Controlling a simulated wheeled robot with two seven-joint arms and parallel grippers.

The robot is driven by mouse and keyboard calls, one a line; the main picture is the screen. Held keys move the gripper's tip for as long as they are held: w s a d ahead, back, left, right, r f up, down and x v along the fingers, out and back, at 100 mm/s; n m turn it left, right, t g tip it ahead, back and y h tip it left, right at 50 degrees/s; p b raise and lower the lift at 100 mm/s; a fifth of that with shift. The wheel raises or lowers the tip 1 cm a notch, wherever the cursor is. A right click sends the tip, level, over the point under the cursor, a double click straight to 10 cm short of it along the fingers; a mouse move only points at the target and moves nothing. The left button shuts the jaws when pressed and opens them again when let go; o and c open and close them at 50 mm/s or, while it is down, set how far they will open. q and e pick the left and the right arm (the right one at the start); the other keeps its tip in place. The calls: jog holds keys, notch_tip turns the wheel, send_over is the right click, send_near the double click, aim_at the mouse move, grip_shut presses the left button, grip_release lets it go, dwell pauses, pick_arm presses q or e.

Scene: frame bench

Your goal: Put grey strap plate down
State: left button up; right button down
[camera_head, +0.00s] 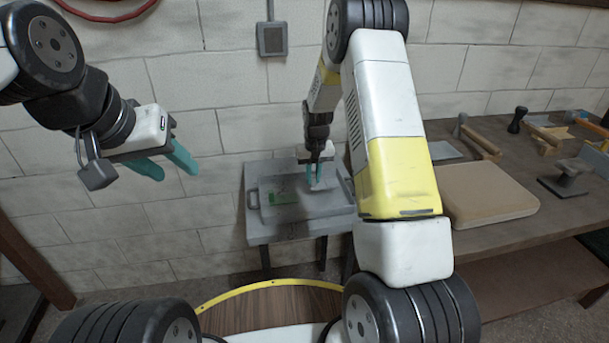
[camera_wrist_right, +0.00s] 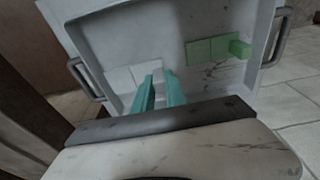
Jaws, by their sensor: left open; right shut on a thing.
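My right gripper (camera_head: 316,183) reaches down into a grey tray (camera_head: 325,211) with teal fingers. It also shows in the right wrist view (camera_wrist_right: 160,77). It is shut on the grey strap plate (camera_wrist_right: 120,79), a pale grey flat piece partly hidden by the fingers. The plate is inside the tray outline, left of middle in the wrist view. I cannot tell whether it touches the tray floor. My left gripper (camera_head: 178,173) is open and empty, raised in front of the wall at the left, away from the tray.
A green plate with a raised end (camera_wrist_right: 218,48) lies in the tray, apart from the grey plate. The tray has side handles (camera_wrist_right: 87,79) and stands against the wall. A wooden bench (camera_head: 515,228) at the right holds a tan board (camera_head: 487,192) and several tools.

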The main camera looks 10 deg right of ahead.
aim_at(313, 185)
jog(key=shift+f, duration=2.05)
jog(key=c, duration=1.4)
grip_release()
jog(key=shift+f, duration=0.15)
jog(key=shift+o, duration=0.2)
jog(key=s+r+t, duration=0.1)
jog(key=s+r, duration=0.3)
jog(key=r, duration=0.5)
jog(key=s+r+y, duration=0.1)
jog(key=s+r, duration=0.4)
jog(key=r, duration=0.5)
jog(key=s+r+t, duration=0.1)
jog(key=s+r, duration=0.3)
jog(key=r, duration=0.5)
jog(key=s+r+t, duration=0.1)
jog(key=s+r, duration=0.2)
jog(key=s, duration=0.7)
jog(key=s+a+r+t+y, duration=0.1)
jog(key=s+r, duration=0.2)
jog(key=s, duration=0.7)
jog(key=shift+s+a+r, duration=0.15)
jog(key=shift+s+r, duration=0.05)
jog(key=shift+s, duration=0.15)
